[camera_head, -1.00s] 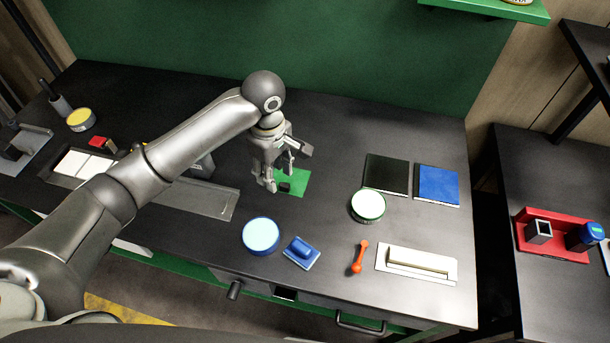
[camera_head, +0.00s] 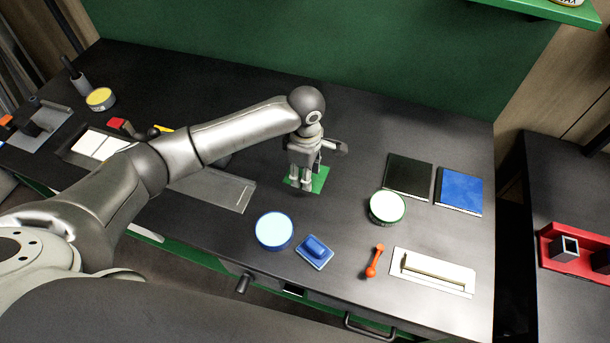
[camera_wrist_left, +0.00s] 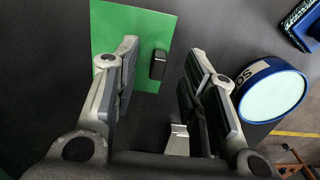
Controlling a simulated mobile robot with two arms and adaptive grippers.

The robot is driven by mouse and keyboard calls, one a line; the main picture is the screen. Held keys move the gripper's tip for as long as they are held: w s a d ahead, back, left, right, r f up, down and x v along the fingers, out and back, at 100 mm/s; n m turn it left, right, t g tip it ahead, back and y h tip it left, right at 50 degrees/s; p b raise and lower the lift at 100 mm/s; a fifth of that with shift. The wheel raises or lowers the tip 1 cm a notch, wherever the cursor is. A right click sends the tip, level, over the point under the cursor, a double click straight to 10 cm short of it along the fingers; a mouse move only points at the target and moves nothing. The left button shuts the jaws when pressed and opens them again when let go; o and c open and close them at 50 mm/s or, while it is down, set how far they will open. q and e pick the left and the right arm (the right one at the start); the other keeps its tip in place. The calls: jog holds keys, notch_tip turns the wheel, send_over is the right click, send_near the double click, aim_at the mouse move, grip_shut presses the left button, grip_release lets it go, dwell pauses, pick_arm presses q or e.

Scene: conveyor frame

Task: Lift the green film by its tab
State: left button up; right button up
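The green film (camera_head: 320,180) lies flat on the dark bench, partly hidden by my left gripper in the head view. In the left wrist view the film (camera_wrist_left: 115,45) shows with a small black tab (camera_wrist_left: 158,64) at its edge. My left gripper (camera_head: 301,188) points down at the film. Its two fingers (camera_wrist_left: 158,75) are apart, with the tab showing in the gap between them and nothing held. I cannot tell how far the fingertips are above the bench. My right gripper is in neither view.
A white-topped tin (camera_head: 387,207), black pad (camera_head: 408,176) and blue pad (camera_head: 459,190) stand right. A grey tray (camera_head: 228,192) lies left.

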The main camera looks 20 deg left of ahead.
aim_at(318, 180)
pick_arm(q)
jog(key=shift+f, duration=1.6)
jog(key=shift+c, duration=0.3)
jog(key=c, duration=0.8)
jog(key=shift+r, duration=0.1)
